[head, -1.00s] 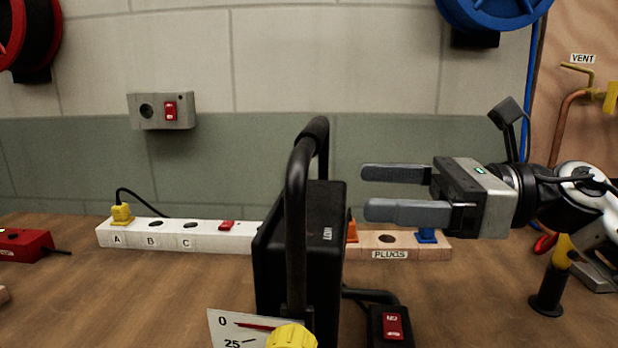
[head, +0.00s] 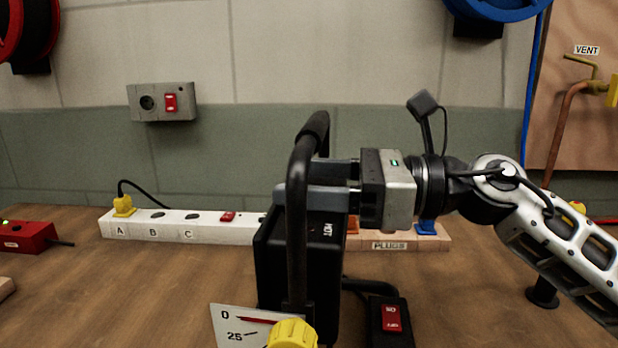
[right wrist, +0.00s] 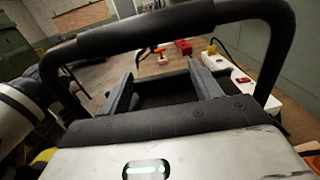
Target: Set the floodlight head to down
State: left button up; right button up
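The floodlight's black head (head: 300,262) stands upright in the middle of the head view, with a black tubular handle (head: 297,220) arching over it. A white dial plate marked 0 and 25 (head: 232,325) with a yellow knob (head: 292,333) is at its front. My right gripper (head: 312,180) reaches in from the right at the top of the floodlight head, its tips partly behind the handle. In the right wrist view, its two fingers (right wrist: 160,75) are apart, with the dark housing between and below them; contact cannot be told. My left gripper is not in view.
A white power strip (head: 170,226) with a yellow plug (head: 123,206) lies behind to the left. A wooden plugs strip (head: 390,242) is behind to the right. A red box (head: 25,237) lies far left.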

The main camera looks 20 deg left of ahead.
jog(key=c, duration=0.5)
jog(key=shift+a+r+h+p, duration=0.2)
jog(key=shift+a+h+p, duration=0.35)
jog(key=shift+p, duration=0.3)
jog(key=shift+s+a+f+t+h+p, duration=0.1)
jog(key=shift+a+f+t+h+p, duration=0.05)
jog(key=shift+a+h+p, duration=0.3)
jog(key=shift+s+a+f+t+h+p, duration=0.1)
jog(key=shift+a+t+h+p, duration=0.1)
jog(key=shift+h+p, duration=0.3)
jog(key=shift+s+a+f+h+b, duration=0.1)
jog(key=shift+a+f+h+b, duration=0.2)
jog(key=shift+a+f+h, duration=0.25)
jog(key=shift+o, duration=0.2)
jog(key=shift+s+a+f+b, duration=0.2)
jog(key=shift+a+f+b, duration=0.35)
jog(key=shift+b, duration=0.3)
jog(key=shift+s+a, duration=0.1)
